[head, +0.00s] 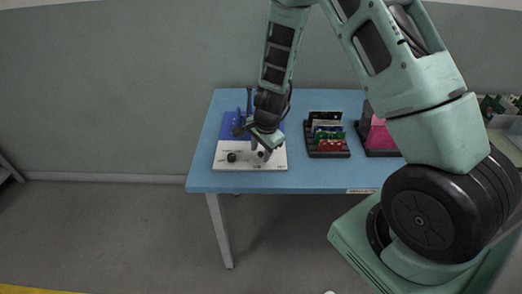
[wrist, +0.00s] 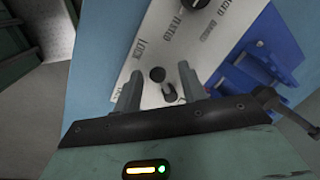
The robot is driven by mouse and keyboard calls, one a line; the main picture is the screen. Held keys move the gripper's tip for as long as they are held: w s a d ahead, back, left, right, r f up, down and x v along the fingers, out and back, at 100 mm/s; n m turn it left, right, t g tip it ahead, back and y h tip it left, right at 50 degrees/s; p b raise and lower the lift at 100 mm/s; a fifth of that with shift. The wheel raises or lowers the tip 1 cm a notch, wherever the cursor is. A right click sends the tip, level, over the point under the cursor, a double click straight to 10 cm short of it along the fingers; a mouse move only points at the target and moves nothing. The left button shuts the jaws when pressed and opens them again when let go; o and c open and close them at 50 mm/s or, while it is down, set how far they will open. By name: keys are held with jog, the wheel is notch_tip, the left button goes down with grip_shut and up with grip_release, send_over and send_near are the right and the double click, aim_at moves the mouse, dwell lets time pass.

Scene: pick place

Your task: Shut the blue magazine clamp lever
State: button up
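A blue fixture (head: 231,124) sits at the table's back left, behind a white panel (head: 228,164). It also shows at the right of the wrist view (wrist: 250,68). A dark rod with a rounded end (wrist: 270,98) lies beside the fixture there; I cannot tell if it is the clamp lever. A dark upright post (head: 249,100) stands at the fixture in the head view. My gripper (head: 266,150) is over the panel's right part. In the wrist view its fingers (wrist: 158,82) are apart, with a black-tipped stick (wrist: 158,75) on the panel showing between them.
The panel bears a black knob (head: 231,157) and printed labels. Right of it on the blue table (head: 205,160) stand a black rack (head: 328,153) with several coloured boards and a dark holder with a pink block (head: 379,135).

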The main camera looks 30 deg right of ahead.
jog(key=shift+s, duration=0.1)
jog(key=s+r+p, duration=0.3)
jog(key=r+p, duration=0.1)
jog(key=r, duration=1.3)
jog(key=shift+s+d+p, duration=0.15)
jog(key=shift+d+p, duration=0.1)
jog(key=shift+p, duration=0.15)
